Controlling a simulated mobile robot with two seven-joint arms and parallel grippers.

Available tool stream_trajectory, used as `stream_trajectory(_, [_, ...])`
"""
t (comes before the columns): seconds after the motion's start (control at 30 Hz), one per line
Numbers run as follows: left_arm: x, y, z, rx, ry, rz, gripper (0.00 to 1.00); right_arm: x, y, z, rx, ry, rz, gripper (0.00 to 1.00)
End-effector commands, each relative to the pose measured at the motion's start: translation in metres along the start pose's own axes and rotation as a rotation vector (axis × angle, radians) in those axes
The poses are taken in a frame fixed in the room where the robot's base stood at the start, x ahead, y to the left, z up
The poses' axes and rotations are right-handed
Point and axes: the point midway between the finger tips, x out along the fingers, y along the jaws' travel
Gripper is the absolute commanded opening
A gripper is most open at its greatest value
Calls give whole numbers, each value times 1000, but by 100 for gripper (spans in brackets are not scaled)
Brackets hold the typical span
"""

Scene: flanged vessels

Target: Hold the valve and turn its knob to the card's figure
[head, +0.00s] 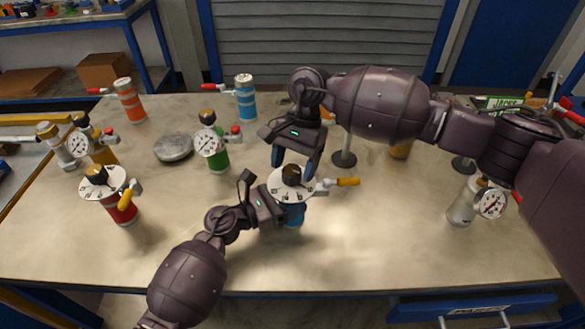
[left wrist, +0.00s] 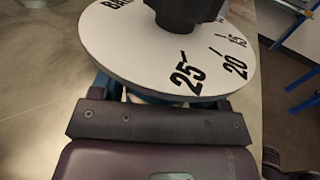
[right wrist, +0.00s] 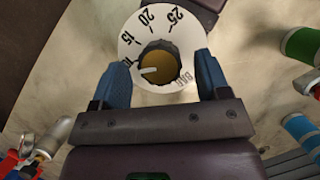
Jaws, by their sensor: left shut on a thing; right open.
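My right gripper (head: 294,168) is open, pointing down over the knob. In the right wrist view its fingers (right wrist: 160,80) flank the knob (right wrist: 162,62), apart from it. The knob's white mark points left, near the 10. I cannot make out a card with a figure.
A red valve (head: 120,210), a green valve (head: 217,158) and a grey valve (head: 462,207) stand around. Orange (head: 130,105) and blue (head: 246,104) vessels are at the back. A grey disc (head: 173,148) lies at left. The front table is clear.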

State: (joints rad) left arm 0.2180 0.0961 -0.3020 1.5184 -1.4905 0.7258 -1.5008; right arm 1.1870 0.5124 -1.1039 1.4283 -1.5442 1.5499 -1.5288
Motion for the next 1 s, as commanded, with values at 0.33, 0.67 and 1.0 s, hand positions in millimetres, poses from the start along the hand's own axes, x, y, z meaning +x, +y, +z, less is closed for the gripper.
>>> stream_trajectory(0.33, [0, 0, 0, 0, 0, 0, 20, 13, 0, 0, 1, 0, -1, 69])
stream_trajectory(0.67, [0, 0, 0, 0, 0, 0, 20, 13, 0, 0, 1, 0, 0, 40])
stream_trajectory(1.0, [0, 0, 0, 0, 0, 0, 20, 13, 0, 0, 14, 0, -6, 20])
